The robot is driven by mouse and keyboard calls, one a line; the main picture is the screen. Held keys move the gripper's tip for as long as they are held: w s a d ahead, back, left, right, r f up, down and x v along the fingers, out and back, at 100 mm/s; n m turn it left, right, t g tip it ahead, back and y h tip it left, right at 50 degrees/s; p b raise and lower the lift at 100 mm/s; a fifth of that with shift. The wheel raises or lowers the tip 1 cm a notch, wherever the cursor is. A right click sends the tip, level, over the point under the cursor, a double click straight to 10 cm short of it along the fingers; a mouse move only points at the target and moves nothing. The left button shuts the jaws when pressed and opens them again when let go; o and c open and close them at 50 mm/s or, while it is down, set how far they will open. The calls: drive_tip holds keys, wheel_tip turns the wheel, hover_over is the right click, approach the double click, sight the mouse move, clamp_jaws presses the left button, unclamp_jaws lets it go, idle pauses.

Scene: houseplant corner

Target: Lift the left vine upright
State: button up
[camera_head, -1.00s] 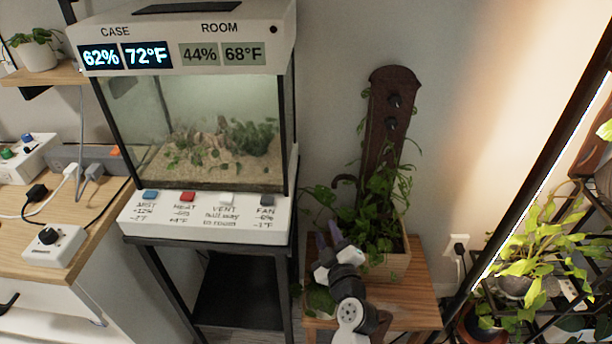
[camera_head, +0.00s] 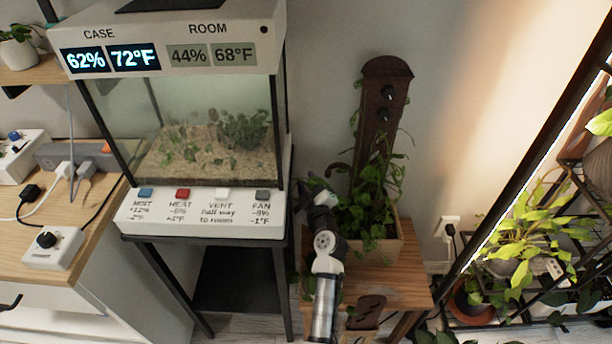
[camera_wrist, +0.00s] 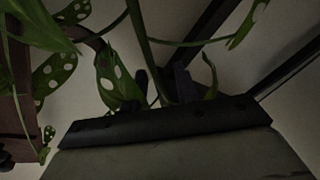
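A leafy plant (camera_head: 378,192) grows in a wooden planter (camera_head: 385,250) at the foot of a dark upright board (camera_head: 372,140) with two black knobs. Its vines spread at both sides, and I cannot clearly pick out the whole left vine in the head view. My gripper (camera_head: 312,183) is at the left of the plant, above the planter rim. In the wrist view, my gripper's two dark fingers (camera_wrist: 163,85) stand apart. A green vine stem (camera_wrist: 142,40) runs down between or just beyond them, with white-spotted leaves (camera_wrist: 112,80) around. I cannot tell whether it touches a finger.
The planter stands on a small wooden table (camera_head: 400,285). A glass terrarium case (camera_head: 205,130) on a black stand is close at the left of my arm. A plant rack (camera_head: 520,250) stands at the right. A dark brown wooden piece (camera_head: 368,308) is at the table's front.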

drive_tip(key=shift+x, duration=0.85)
drive_tip(key=shift+c, duration=0.2)
clamp_jaws()
